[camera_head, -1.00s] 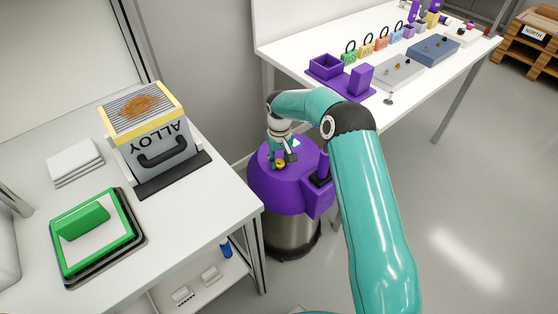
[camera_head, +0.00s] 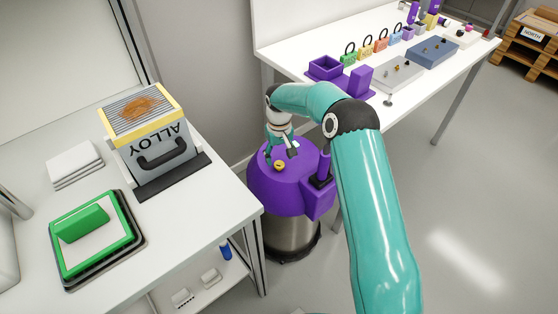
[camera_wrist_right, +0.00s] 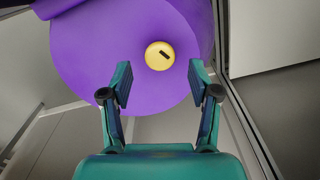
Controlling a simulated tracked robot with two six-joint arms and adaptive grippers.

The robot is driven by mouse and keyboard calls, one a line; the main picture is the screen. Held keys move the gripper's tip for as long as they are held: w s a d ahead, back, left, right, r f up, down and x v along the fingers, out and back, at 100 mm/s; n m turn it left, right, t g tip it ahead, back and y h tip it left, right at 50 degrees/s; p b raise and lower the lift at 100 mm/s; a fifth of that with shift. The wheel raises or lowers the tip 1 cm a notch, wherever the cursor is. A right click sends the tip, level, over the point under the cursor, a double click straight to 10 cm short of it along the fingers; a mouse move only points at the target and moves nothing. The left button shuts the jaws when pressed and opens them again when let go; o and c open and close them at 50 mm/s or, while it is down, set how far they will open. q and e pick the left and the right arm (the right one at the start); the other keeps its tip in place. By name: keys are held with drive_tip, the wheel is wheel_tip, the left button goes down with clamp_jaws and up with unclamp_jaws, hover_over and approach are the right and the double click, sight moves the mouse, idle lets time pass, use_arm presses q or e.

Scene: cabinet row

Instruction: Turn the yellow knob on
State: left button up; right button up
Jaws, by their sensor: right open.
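The yellow knob (camera_head: 280,165) sits on the purple top of a round metal drum (camera_head: 287,185) between the two tables. In the right wrist view the knob (camera_wrist_right: 159,56) is a round disc with a short dark mark on its right part. My right gripper (camera_wrist_right: 160,78) is open, its two teal fingers apart, with the knob just beyond the fingertips and between their lines. Nothing is between the fingers. In the head view my right gripper (camera_head: 280,154) is above the drum top, partly hidden by its own wrist. My left gripper is not in view.
A purple box-like part (camera_head: 321,200) juts from the drum's right side. The left table (camera_head: 200,220) holds an ALLOY box (camera_head: 160,150) and a green-framed tray (camera_head: 65,262). The right table (camera_head: 300,50) holds padlocks and panels. A wall stands behind the drum.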

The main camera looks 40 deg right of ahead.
sight(279, 164)
wheel_tip(279, 164, up, 9)
idle(0.3)
idle(0.5)
